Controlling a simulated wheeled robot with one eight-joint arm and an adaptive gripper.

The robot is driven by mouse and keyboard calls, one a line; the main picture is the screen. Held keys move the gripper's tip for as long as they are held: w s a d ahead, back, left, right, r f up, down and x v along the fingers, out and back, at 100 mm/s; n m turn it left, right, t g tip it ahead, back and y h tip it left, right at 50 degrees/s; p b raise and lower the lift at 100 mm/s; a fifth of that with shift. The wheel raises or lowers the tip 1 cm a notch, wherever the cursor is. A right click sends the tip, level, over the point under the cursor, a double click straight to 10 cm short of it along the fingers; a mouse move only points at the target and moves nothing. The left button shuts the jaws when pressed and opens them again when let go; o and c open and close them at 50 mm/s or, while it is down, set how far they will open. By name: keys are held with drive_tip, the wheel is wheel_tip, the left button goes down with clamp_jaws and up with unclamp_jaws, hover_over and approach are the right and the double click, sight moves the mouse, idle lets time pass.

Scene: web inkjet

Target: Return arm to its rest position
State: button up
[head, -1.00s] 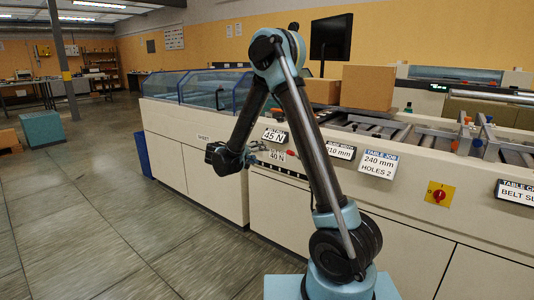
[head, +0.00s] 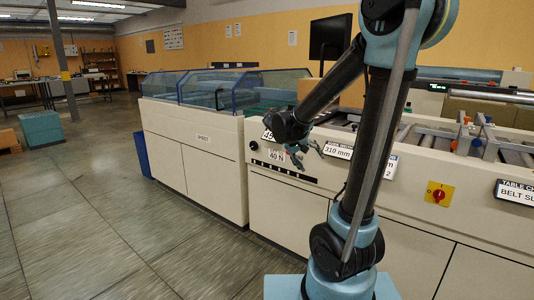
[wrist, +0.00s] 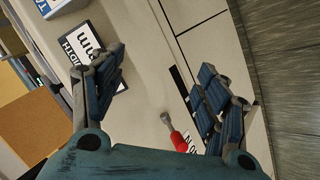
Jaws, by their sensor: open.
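My gripper (head: 312,152) is in front of the long cream machine's (head: 215,170) front panel, near its label cards, with nothing between the fingers that I can make out as held. In the wrist view my gripper (wrist: 160,72) has its two blue-padded fingers spread wide apart. My arm (head: 372,150) rises from its blue base, bends at a high elbow at the top right and reaches down left to the wrist. The upper arm hides part of the machine and its cards.
A red-handled part (wrist: 180,142) shows between the fingers against the panel; I cannot tell how near. Cards reading 40 N (head: 277,155) and 310 mm (head: 338,150) are close to the gripper. A red switch (head: 438,194) is right of the arm. Open floor (head: 110,215) lies left.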

drive_tip(key=s+d+f+g+y, duration=0.1)
drive_tip(key=s+d+y, duration=0.1)
drive_tip(key=s, duration=0.5)
drive_tip(key=s+d+f+g+y, duration=0.1)
drive_tip(key=s+d+f, duration=0.15)
drive_tip(key=s, duration=0.55)
drive_tip(key=s+a+f+y, duration=0.1)
drive_tip(key=s+f+y, duration=0.1)
drive_tip(key=s, duration=0.4)
drive_tip(key=s+a+f+m+y, duration=0.1)
drive_tip(key=s+f+y, duration=0.1)
drive_tip(key=s, duration=0.4)
drive_tip(key=shift+a+f, duration=0.25)
drive_tip(key=shift+f, duration=0.65)
drive_tip(key=shift+w+f, duration=0.2)
drive_tip(key=shift+w, duration=0.2)
